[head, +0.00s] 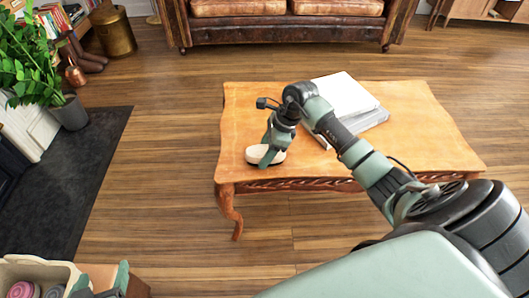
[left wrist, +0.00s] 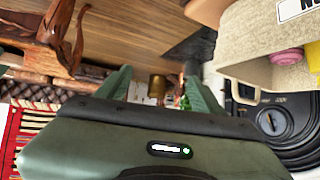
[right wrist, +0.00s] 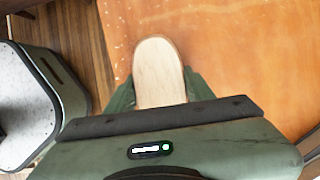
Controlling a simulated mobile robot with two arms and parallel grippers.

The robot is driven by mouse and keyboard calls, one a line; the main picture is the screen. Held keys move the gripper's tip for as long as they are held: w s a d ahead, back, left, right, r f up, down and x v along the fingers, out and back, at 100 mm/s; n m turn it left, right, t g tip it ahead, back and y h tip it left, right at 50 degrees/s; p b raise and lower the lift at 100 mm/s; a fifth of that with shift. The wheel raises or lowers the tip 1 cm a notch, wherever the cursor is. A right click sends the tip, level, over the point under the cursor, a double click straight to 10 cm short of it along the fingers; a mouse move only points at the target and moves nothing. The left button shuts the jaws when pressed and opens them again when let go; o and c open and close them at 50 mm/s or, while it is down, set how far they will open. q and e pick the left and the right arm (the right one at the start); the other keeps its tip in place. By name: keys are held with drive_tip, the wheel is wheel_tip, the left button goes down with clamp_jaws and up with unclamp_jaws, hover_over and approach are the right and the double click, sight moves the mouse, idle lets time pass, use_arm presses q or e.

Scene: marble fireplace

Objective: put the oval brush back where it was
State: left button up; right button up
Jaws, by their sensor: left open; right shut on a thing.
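The oval brush (head: 254,154) has a pale wooden back and is at the front left of the wooden coffee table (head: 245,110). My right gripper (head: 269,156) is shut on it from above. In the right wrist view the brush (right wrist: 158,72) sticks out between the fingers, wooden back up, over the orange-brown tabletop (right wrist: 240,60). I cannot tell whether it touches the table. Its underside is hidden. My left gripper (head: 102,284) is open and empty, low at the bottom left of the head view, away from the table.
White and grey books or boxes (head: 345,97) lie stacked on the table behind my right arm. A beige fabric bin (head: 25,270) with rolled items stands at the bottom left, close to my left gripper. A leather sofa (head: 285,25) is behind. The table's front left is mostly clear.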

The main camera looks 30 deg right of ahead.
drive_tip(key=o, duration=1.3)
